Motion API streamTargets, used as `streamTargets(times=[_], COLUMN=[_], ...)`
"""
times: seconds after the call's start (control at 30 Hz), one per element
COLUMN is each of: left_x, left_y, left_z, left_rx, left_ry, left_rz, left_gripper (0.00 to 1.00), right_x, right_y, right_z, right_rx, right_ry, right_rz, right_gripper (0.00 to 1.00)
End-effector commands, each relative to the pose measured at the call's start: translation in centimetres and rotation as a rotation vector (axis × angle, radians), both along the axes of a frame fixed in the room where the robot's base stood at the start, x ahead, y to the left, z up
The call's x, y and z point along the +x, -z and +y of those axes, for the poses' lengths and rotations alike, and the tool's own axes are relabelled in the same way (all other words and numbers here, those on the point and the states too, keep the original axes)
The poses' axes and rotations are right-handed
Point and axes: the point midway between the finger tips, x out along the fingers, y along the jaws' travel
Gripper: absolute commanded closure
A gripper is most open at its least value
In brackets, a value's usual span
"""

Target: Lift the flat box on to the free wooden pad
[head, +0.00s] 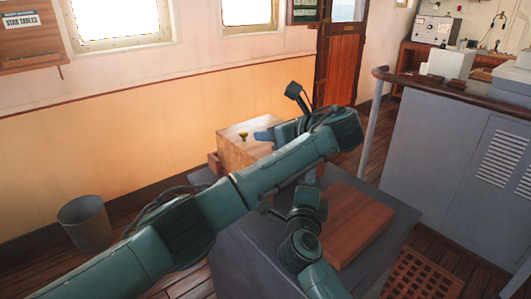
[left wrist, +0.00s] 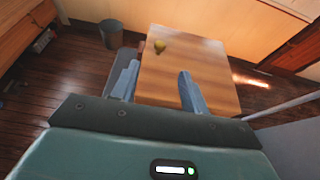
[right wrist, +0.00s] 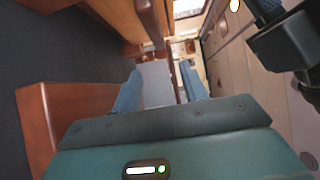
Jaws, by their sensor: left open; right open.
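The flat box (head: 235,155) is pale wood with a small brass knob (head: 243,135) on top. It stands at the far left of a grey cabinet top, with a reddish-brown wooden piece (head: 214,163) showing at its left side. My left gripper (head: 264,135) is open at the box; in the left wrist view its fingers (left wrist: 158,88) overlap the box's near edge. Contact cannot be told. The free wooden pad (head: 357,222) lies bare, right of the box.
The grey cabinet top (head: 240,235) carries box and pad. A grey bin (head: 85,222) stands on the floor at left. A console with a wooden rail (head: 440,90) is at right, and a wooden grating (head: 425,275) lies at lower right. My arms cross closely above the cabinet.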

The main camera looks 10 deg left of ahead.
Motion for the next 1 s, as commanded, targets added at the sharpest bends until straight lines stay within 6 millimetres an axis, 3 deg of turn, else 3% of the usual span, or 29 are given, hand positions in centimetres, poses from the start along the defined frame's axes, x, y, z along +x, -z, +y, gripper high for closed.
streamTargets(times=[0.3,0.5,0.73,1.0], left_x=[3.8,5.7,6.9,7.1], left_y=[2.4,3.5,4.2,4.4], left_z=[4.4,6.4,7.5,7.8], left_rx=[0.002,0.000,0.000,0.000], left_ry=[-0.006,-0.004,-0.001,-0.001], left_rz=[0.003,0.002,0.000,0.001], left_gripper=[0.55,0.55,0.55,0.55], right_x=[6.2,9.2,10.9,11.3], right_y=[-0.2,-0.1,-0.1,0.0], right_z=[-0.7,-0.9,-1.0,-1.1], right_rx=[-0.003,-0.003,-0.002,0.000], right_ry=[0.002,0.001,0.000,0.000], right_rz=[-0.003,-0.001,-0.001,-0.001], right_gripper=[0.56,0.56,0.56,0.56])
